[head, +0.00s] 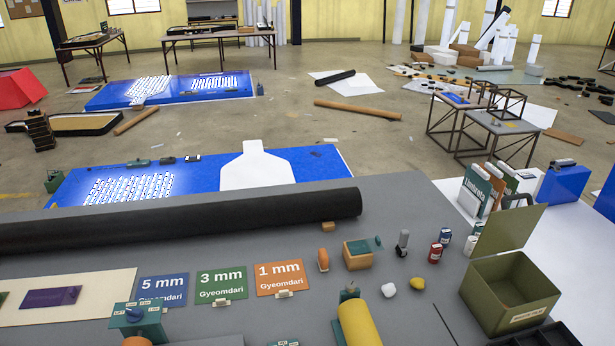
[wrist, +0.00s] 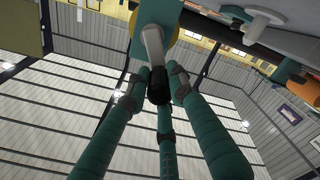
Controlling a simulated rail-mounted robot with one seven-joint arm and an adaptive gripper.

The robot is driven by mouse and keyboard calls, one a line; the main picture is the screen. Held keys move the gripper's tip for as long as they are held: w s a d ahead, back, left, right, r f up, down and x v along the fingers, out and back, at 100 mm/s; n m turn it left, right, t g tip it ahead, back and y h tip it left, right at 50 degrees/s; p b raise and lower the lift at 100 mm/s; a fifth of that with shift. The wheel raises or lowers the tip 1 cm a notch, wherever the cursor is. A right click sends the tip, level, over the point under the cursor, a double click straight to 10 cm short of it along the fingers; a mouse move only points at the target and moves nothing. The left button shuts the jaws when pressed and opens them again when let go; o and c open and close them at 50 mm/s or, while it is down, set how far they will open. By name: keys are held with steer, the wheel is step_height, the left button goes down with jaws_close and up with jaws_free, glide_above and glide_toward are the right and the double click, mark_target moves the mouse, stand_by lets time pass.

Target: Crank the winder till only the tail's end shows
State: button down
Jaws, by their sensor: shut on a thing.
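In the wrist view my gripper (wrist: 158,77) has its teal fingers closed around the black knob (wrist: 158,92) of a grey crank arm (wrist: 153,47). The crank arm joins a teal body with a yellow rim (wrist: 137,22), at the top of that view. In the head view a yellow roll (head: 360,325) with a teal bracket (head: 349,292) stands at the bottom edge, cut off by the frame. It looks like the same winder, but I cannot be sure. My gripper is not visible in the head view. I cannot make out the tail in either view.
A long black roll (head: 200,215) lies across the grey table (head: 420,215). Near the yellow roll are a white lump (head: 389,290), a lemon (head: 418,284) and a tan block (head: 357,257). An open olive box (head: 512,293) stands right. A teal stand (head: 140,318) is at lower left.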

steer(key=shift+d+f, duration=0.3)
steer(key=shift+w+d+r+p, duration=0.1)
steer(key=shift+d+r+p, duration=0.15)
steer(key=shift+d+p, duration=0.1)
steer(key=shift+d, duration=0.15)
steer(key=shift+w+d, duration=0.1)
steer(key=shift+d, duration=0.3)
steer(key=c, duration=1.5)
jaws_free()
steer(key=shift+r, duration=0.15)
steer(key=shift+c, duration=0.2)
steer(key=shift+a, duration=0.1)
